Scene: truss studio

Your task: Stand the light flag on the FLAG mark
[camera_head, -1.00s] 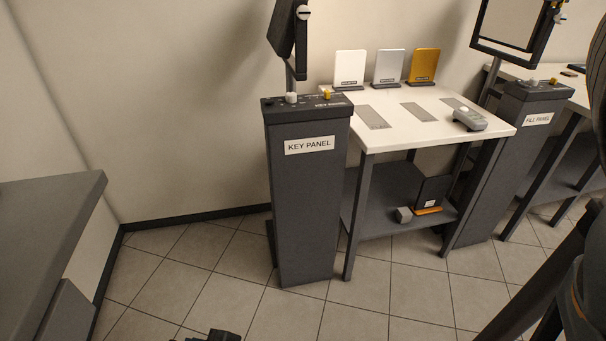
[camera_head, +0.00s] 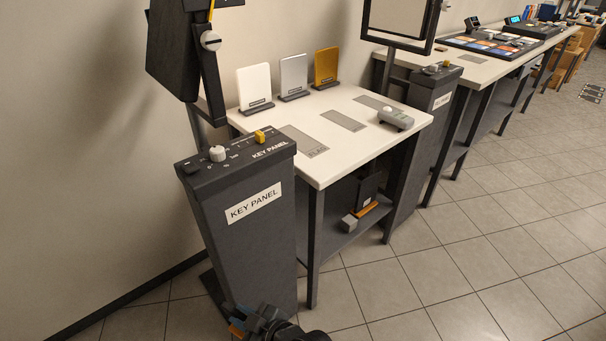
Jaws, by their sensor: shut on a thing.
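My gripper (camera_head: 265,324) is low at the bottom edge, in front of the key panel pedestal, partly cut off by the frame. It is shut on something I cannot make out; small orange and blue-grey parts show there. A dark upright panel (camera_head: 368,188) with an orange foot, possibly the light flag, stands on the lower shelf under the white table, well away from my gripper. The FLAG mark (camera_head: 303,141) is the nearest of three grey rectangles on the white tabletop. Nothing stands on it.
White (camera_head: 254,86), silver (camera_head: 293,75) and gold (camera_head: 326,67) boards stand along the table's back. A grey handheld device (camera_head: 396,119) lies at its right. The key panel pedestal (camera_head: 240,240) stands at the near left corner. Open floor (camera_head: 480,235) lies to the right.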

